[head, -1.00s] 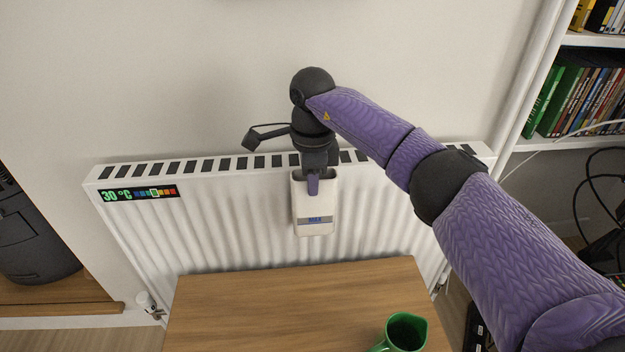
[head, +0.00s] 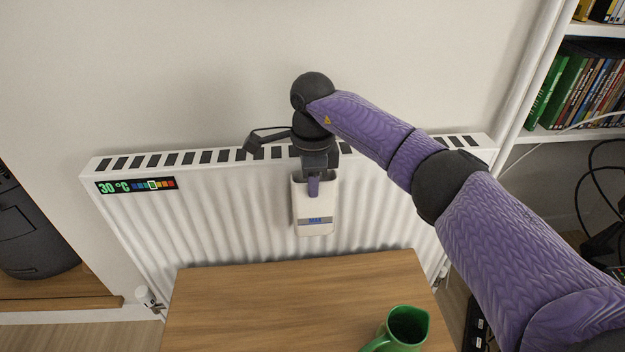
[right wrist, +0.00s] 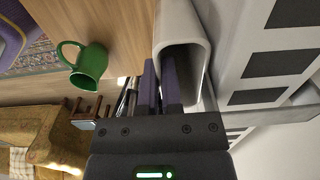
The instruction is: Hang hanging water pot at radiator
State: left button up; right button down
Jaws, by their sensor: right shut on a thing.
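My right gripper (head: 313,186) reaches down from above and is shut on the pot's near wall. In the right wrist view the fingers (right wrist: 163,88) are at the rim of the open white pot (right wrist: 181,25), beside the radiator (right wrist: 262,60). Whether the pot's back touches the radiator or hooks on it is hidden. My left gripper is not in view.
A wooden table (head: 270,300) stands in front of the radiator, with a green jug (head: 405,328) at its front right; the rest of its visible top is clear. A white bookshelf (head: 548,136) is at the right, a dark appliance (head: 30,235) at the left.

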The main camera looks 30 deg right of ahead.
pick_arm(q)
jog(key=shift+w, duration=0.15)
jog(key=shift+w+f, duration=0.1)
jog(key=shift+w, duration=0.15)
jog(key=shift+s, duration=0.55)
pick_arm(e)
jog(key=shift+f, duration=0.45)
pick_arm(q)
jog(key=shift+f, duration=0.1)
pick_arm(e)
jog(key=shift+f, duration=0.2)
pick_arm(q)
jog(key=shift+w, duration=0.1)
pick_arm(e)
jog(key=c, duration=0.7)
grip_release()
notch_tip(320, 180, up, 10)
jog(key=p, duration=0.4)
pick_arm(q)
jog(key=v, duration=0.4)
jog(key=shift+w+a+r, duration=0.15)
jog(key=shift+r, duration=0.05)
